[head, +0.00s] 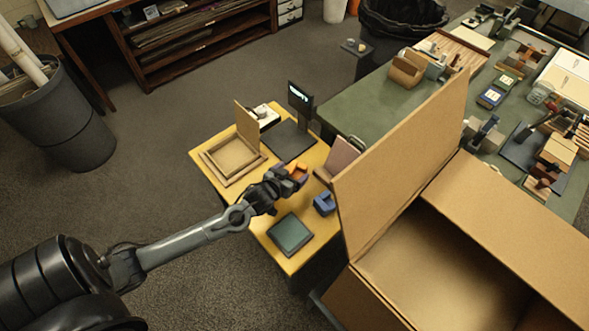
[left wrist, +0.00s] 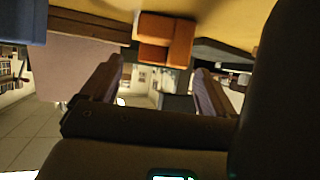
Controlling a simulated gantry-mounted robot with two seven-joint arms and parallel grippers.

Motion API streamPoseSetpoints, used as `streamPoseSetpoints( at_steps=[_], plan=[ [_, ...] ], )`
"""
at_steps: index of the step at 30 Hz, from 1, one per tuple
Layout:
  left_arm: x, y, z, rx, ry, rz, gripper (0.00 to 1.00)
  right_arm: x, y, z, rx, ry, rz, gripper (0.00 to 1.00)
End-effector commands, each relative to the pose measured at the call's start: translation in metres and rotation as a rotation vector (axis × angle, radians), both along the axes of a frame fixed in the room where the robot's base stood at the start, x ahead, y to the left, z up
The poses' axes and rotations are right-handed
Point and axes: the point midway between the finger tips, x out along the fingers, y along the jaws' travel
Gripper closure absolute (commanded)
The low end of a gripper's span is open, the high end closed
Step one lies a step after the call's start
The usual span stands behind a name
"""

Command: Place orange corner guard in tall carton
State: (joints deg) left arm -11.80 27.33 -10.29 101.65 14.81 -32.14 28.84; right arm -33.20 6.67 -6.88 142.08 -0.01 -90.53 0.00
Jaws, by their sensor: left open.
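The orange corner guard (head: 300,171) is small and sits at the tip of my left gripper (head: 288,180) over the yellow table. In the left wrist view the guard (left wrist: 166,40) lies ahead, between the lines of the two open fingers (left wrist: 152,85) and beyond their tips; I see no contact. The large brown carton (head: 400,260) stands at the right with its flaps up and its top open; its floor is in shadow. My right gripper does not show.
The yellow table (head: 217,141) holds a shallow open box (head: 231,155), a black scale with a lit display (head: 291,140), a blue object (head: 324,204) and a dark green pad (head: 289,236). A carton flap (head: 400,165) rises beside the table's right side. A green workbench (head: 375,98) stands behind.

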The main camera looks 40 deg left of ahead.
Motion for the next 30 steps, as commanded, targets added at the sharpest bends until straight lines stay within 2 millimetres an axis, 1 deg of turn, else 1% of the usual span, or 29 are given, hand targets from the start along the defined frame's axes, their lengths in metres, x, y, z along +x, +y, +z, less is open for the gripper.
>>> streamPoseSetpoints(
  at_steps=[1, 6, 9, 14, 15, 21, 30],
  plan=[
    [-0.01, -0.002, 0.006, -0.001, 0.003, -0.001, 0.11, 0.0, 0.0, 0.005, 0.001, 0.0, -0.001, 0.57],
    [-0.037, -0.009, 0.022, -0.001, 0.002, 0.0, 0.11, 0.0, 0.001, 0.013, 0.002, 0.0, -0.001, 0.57],
    [-0.052, -0.013, 0.03, -0.002, 0.002, 0.0, 0.11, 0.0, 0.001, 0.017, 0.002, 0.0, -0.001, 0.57],
    [-0.069, -0.017, 0.039, -0.001, 0.002, 0.0, 0.11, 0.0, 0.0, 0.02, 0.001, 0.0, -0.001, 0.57],
    [-0.072, -0.018, 0.041, -0.001, 0.001, 0.0, 0.06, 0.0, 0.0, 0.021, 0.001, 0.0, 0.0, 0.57],
    [-0.079, -0.019, 0.045, -0.001, -0.001, 0.002, 0.06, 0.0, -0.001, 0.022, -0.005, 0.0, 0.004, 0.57],
    [-0.08, -0.019, 0.045, 0.0, -0.001, 0.001, 0.06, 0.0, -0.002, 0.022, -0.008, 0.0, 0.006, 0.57]
  ],
)
